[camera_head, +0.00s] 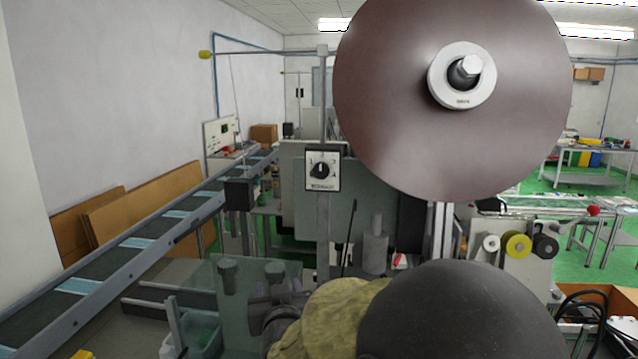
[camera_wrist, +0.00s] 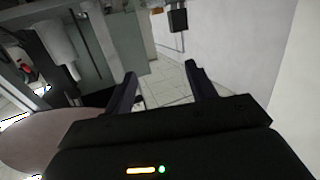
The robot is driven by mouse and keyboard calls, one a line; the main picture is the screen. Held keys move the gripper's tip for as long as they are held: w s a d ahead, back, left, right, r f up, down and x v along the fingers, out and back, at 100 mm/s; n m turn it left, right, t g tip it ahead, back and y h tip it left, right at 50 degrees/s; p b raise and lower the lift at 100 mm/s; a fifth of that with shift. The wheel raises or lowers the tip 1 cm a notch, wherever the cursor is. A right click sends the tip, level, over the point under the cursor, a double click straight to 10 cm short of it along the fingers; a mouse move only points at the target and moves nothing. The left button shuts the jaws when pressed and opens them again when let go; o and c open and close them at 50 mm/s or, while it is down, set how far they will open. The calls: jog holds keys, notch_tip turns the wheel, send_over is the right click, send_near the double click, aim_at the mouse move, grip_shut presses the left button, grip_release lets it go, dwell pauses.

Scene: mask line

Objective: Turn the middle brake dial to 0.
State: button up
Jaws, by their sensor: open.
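One brake dial (camera_head: 322,170) is in the head view, a black round knob on a white square plate with scale marks. It is mounted on a grey upright post, left of the large brown roll (camera_head: 400,110). The digits and the knob's exact setting are too small to read. No other dial shows, so I cannot tell whether this is the middle one. My gripper (camera_wrist: 162,80) is open and empty in the wrist view, its two dark fingers apart over a pale tiled floor. The dial does not show between them. I cannot make out the gripper's fingers in the head view.
A conveyor (camera_head: 140,238) runs along the left. A black box (camera_head: 240,193) hangs left of the dial and a grey cylinder (camera_head: 375,250) stands below right. Small rollers (camera_head: 517,244) are at right. My dark, rounded arm part fills the bottom centre. Green floor lies at far right.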

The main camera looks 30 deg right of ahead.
aim_at(321, 174)
jog(key=s+d+r+m+t+h, duration=0.2)
jog(key=r+h, duration=0.6)
jog(key=r, duration=0.4)
jog(key=s+d+m, duration=0.1)
jog(key=d+m, duration=0.1)
jog(key=shift+s+d+t+h, duration=0.15)
jog(key=shift+d+t+h, duration=0.15)
jog(key=shift+d+t, duration=0.1)
jog(key=p+x, duration=0.9)
jog(key=x, duration=0.7)
jog(key=shift+w+d, duration=0.1)
jog(key=shift+w, duration=0.35)
jog(key=shift+d+r, duration=0.1)
jog(key=shift+d, duration=0.35)
jog(key=shift+w, duration=0.1)
jog(key=shift+c, duration=0.3)
jog(key=shift+a, duration=0.15)
jog(key=c, duration=0.9)
